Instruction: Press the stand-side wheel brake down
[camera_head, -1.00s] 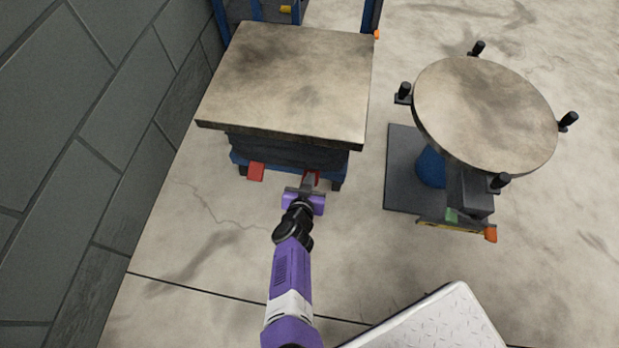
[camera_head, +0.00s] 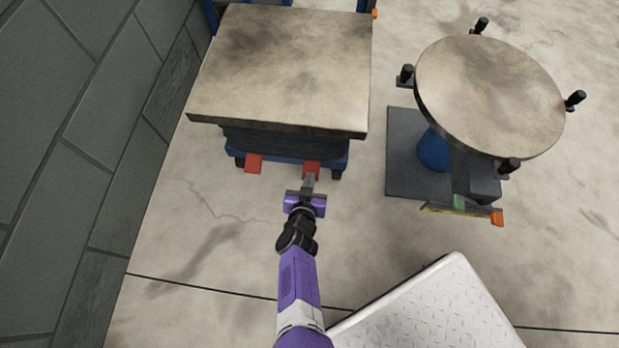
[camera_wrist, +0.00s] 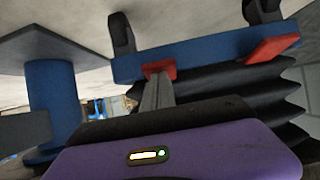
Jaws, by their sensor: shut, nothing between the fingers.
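The lift table (camera_head: 285,75) has a worn square top over dark bellows and a blue base. Two red brake pedals stick out at its near edge: the stand-side one (camera_head: 312,167) on the right, and the other (camera_head: 254,164) on the left. My gripper (camera_head: 309,181) is shut and empty, its tips at the stand-side pedal. The wrist view is turned over: the fingertips (camera_wrist: 158,80) overlap the stand-side pedal (camera_wrist: 160,69), the other pedal (camera_wrist: 272,48) lies to the right. I cannot tell whether they touch, or how far the pedal is down.
A round-topped stand (camera_head: 490,95) with black handles, a blue column and dark base plate is to the right. A grey block wall (camera_head: 70,130) runs along the left. A pale tread-plate surface (camera_head: 430,310) fills the lower right. Floor between is clear.

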